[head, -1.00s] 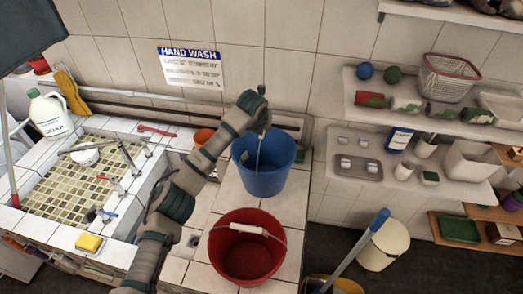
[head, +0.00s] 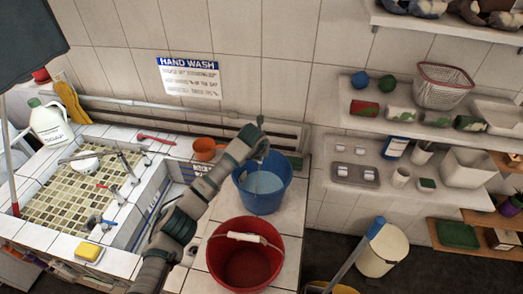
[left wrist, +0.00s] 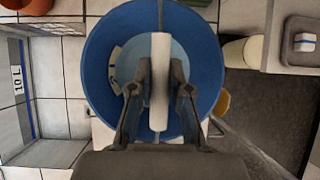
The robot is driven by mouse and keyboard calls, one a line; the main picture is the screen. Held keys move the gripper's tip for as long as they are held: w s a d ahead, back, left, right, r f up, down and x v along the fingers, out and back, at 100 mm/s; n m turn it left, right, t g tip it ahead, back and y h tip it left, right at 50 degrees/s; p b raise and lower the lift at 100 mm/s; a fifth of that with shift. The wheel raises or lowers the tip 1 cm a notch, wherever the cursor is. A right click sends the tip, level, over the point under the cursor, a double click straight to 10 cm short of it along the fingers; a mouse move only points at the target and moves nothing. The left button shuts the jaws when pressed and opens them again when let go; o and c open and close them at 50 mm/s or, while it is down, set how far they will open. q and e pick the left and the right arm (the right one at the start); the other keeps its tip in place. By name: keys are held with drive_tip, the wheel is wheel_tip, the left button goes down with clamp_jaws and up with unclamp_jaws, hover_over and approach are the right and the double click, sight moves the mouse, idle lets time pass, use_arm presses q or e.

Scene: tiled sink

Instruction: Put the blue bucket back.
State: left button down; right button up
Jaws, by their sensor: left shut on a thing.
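The blue bucket (head: 263,192) stands upright over the tiled ledge (head: 293,225), behind the red bucket (head: 244,262). I cannot tell whether its base touches the ledge. My left gripper (head: 262,152) is above the bucket's rim. In the left wrist view the blue bucket (left wrist: 207,60) is below the gripper (left wrist: 160,85), and the fingers are shut on its white handle grip (left wrist: 160,60). A paler blue surface shows inside the bucket. The red bucket's handle lies across its opening. My right gripper is not in view.
The tiled sink (head: 75,195), soap jug (head: 48,122) and yellow sponge (head: 88,251) are at the left. An orange pot (head: 204,149) stands behind my arm. Loaded wall shelves (head: 400,165) are at the right, with a cream bin (head: 383,250) below.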

use_arm(q)
drive_tip(key=c, duration=1.2)
unclamp_jaws()
drive_tip(key=shift+s+d+f, duration=0.1)
drive_tip(key=shift+d+f, duration=0.05)
drive_tip(key=shift+d, duration=0.05)
drive_tip(key=shift+c, duration=0.2)
drive_tip(key=shift+o, duration=0.7)
drive_tip(key=shift+d, duration=0.2)
drive_tip(key=shift+a, duration=0.15)
drive_tip(key=shift+s+a+r, duration=0.1)
drive_tip(key=shift+s+r, duration=0.05)
drive_tip(key=shift+r, duration=0.2)
drive_tip(key=b+v, duration=0.2)
drive_tip(key=v, duration=0.9)
drive_tip(key=shift+r+b, duration=0.2)
drive_tip(key=shift+b, duration=0.1)
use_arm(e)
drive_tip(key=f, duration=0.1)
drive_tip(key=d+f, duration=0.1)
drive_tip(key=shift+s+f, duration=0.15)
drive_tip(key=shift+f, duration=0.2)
use_arm(q)
drive_tip(key=shift+d, duration=0.2)
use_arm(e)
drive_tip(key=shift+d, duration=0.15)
